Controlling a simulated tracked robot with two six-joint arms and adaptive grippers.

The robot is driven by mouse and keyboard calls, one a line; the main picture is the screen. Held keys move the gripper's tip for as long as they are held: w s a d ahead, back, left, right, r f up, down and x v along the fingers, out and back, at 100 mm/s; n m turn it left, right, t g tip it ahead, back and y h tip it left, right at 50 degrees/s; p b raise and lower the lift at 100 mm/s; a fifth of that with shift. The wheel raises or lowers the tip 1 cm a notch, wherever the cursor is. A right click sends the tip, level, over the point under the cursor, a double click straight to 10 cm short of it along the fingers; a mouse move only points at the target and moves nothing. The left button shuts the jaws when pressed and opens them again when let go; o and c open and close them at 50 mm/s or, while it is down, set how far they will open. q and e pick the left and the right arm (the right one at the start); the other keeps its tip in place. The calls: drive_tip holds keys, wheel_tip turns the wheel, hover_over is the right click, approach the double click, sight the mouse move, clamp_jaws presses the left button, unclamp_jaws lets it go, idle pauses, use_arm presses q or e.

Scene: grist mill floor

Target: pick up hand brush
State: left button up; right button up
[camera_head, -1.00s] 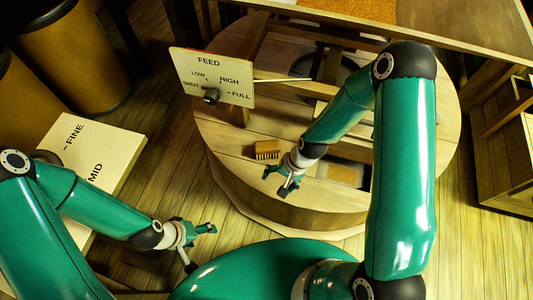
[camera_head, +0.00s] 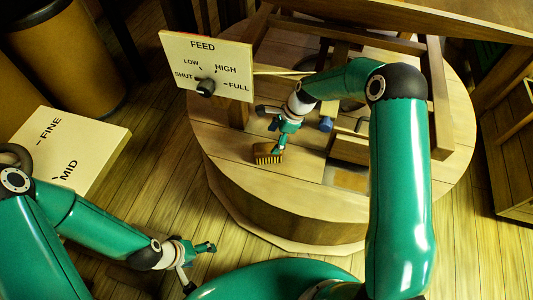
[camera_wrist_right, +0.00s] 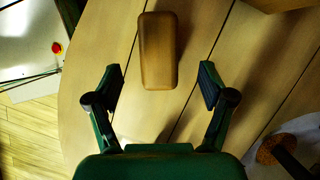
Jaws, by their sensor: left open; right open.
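The hand brush (camera_head: 265,157) is a small brown wooden block with bristles. It lies on the round wooden platform near its left front part. My right gripper (camera_head: 269,130) is open and empty over the brush, and one finger partly covers it in the head view. In the right wrist view the brush (camera_wrist_right: 159,48) is upright in the picture, centred ahead of the open right gripper (camera_wrist_right: 160,84). Its near end shows between the two fingertips; the height gap cannot be judged. My left gripper (camera_head: 198,266) is open and empty over the floor at the lower left.
The round platform (camera_head: 230,179) carries a wooden frame (camera_head: 439,95). A FEED sign (camera_head: 228,62) with a black knob (camera_head: 205,87) stands left of the right gripper. A FINE/MID board (camera_head: 88,140) lies at the left. Plank floor surrounds the platform.

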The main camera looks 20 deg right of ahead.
sight(265, 152)
drive_tip(key=x, duration=0.8)
drive_tip(key=shift+f+b, duration=0.4)
drive_tip(key=c, duration=1.3)
drive_tip(key=shift+r, duration=0.15)
